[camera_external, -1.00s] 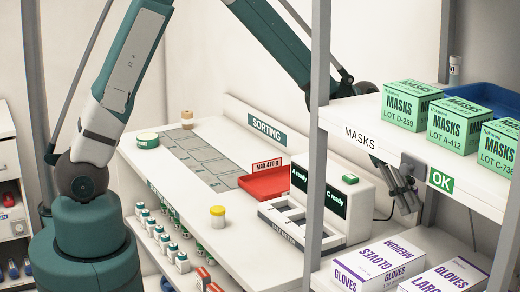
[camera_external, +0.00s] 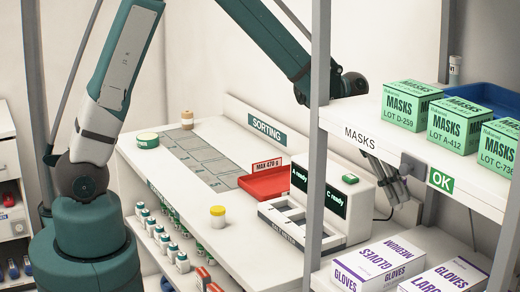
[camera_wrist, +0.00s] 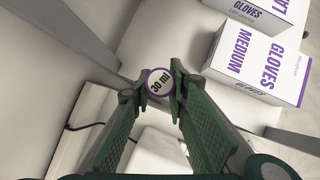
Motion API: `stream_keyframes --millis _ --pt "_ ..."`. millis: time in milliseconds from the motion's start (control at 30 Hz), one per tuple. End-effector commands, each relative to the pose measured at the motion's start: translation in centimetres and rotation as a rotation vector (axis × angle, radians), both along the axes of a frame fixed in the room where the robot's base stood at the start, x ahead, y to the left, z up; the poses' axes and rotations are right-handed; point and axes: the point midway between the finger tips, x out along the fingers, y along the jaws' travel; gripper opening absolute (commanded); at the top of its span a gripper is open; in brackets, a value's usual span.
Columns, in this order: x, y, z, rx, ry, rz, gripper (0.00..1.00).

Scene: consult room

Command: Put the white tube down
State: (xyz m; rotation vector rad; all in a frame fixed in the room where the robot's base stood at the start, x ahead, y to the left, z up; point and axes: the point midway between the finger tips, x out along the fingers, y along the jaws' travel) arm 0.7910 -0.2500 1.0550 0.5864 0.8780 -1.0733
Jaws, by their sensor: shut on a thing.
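My gripper (camera_wrist: 158,84) is shut on the white tube (camera_wrist: 160,82), seen end-on in the wrist view as a round white face with a purple ring and the marking "30 ml". The tube's length is hidden behind that face.
Glove boxes (camera_external: 378,266) lie on the lower shelf and show close to the fingers in the wrist view (camera_wrist: 258,62). A grey shelf post (camera_wrist: 62,38) stands at left. A sorting counter (camera_external: 190,213) holds a red tray (camera_external: 266,183) and a yellow-lidded jar (camera_external: 217,218).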

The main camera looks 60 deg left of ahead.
Motion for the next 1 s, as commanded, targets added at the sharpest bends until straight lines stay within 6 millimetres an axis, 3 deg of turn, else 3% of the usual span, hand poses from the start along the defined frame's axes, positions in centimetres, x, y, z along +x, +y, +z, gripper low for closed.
stream_keyframes --millis 567,1000 --pt "0.0 0.0 0.4 0.0 0.0 0.0 0.06" --pt "-0.1 0.0 5.3 0.0 0.0 0.0 0.06"
